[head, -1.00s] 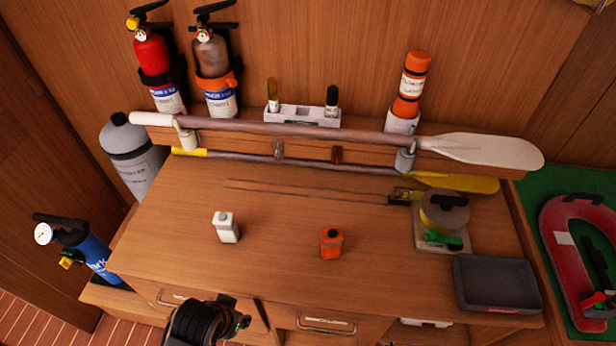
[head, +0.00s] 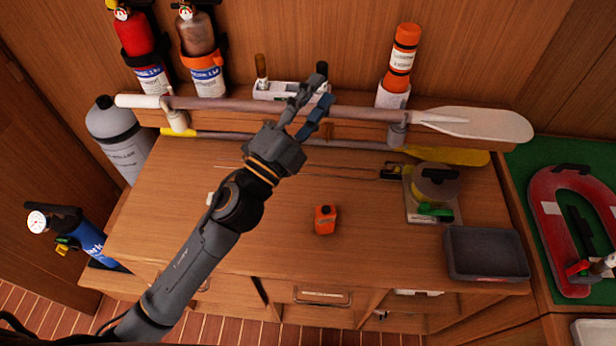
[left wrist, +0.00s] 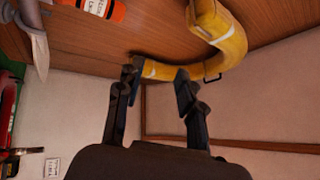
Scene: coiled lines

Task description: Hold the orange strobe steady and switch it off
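The orange strobe (head: 325,220) is a small orange box with a dark top, standing upright on the wooden worktop in the head view. A white unit of similar size (head: 210,198) is mostly hidden behind my left arm. My left gripper (head: 316,101) is above the back of the worktop, in front of the paddle rail in the picture, up and left of the orange strobe and apart from it. In the left wrist view its two fingers (left wrist: 156,80) are spread with nothing between them. The strobe does not show there. My right gripper is not in view.
A paddle (head: 470,122) lies along the back rail, with an orange canister (head: 400,60) behind it. A line reel (head: 433,188) and a grey tray (head: 486,253) are right of the strobe. The wood around the strobe is clear. Fire extinguishers (head: 137,45) stand back left.

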